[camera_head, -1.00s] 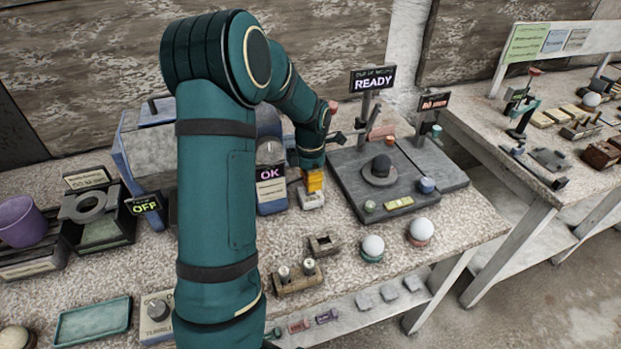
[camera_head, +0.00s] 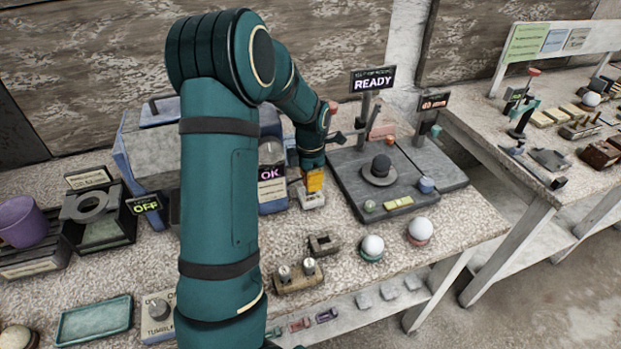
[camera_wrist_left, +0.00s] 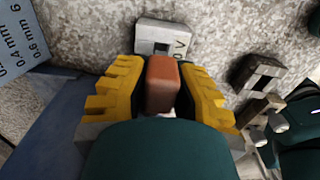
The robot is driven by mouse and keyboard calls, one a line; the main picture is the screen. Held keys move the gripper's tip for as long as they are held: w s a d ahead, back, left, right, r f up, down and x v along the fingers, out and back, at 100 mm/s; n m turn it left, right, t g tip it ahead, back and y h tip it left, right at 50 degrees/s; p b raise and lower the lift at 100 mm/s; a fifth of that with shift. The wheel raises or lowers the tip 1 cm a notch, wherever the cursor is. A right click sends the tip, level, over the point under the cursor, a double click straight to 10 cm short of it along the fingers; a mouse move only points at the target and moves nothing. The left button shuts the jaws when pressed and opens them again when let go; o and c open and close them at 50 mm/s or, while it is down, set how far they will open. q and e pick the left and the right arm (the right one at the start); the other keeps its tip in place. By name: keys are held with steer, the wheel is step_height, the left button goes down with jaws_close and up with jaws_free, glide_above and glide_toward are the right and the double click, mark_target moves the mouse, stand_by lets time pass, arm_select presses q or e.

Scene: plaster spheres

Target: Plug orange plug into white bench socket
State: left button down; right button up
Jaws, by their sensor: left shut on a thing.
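My left gripper (camera_head: 314,182) has yellow fingers and points down at the bench beside the OK unit. In the left wrist view the left gripper (camera_wrist_left: 160,98) is shut on the orange plug (camera_wrist_left: 162,84), a brownish-orange block between the yellow fingers. The white bench socket (camera_head: 312,200) is directly below the gripper in the head view. In the wrist view the socket (camera_wrist_left: 168,34) lies just beyond the plug, its dark opening partly visible. The plug's lower end is hidden, so I cannot tell whether it touches the socket. My right gripper is not in view.
The OK unit (camera_head: 271,187) stands close left of the gripper. A dark platform (camera_head: 345,178) with a hat-shaped piece (camera_head: 380,170) is to the right. A small grey block (camera_head: 324,244), a two-post holder (camera_head: 298,278) and white spheres (camera_head: 373,246) stand nearer the front.

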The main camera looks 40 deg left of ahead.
arm_select(q)
steer(key=shift+f+b, duration=0.75)
steer(key=shift+f, duration=0.85)
steer(key=c, duration=0.9)
jaws_free()
steer(key=shift+o, duration=0.2)
steer(key=shift+r, duration=0.1)
steer(key=shift+r+p, duration=1.9)
steer(key=shift+r, duration=0.05)
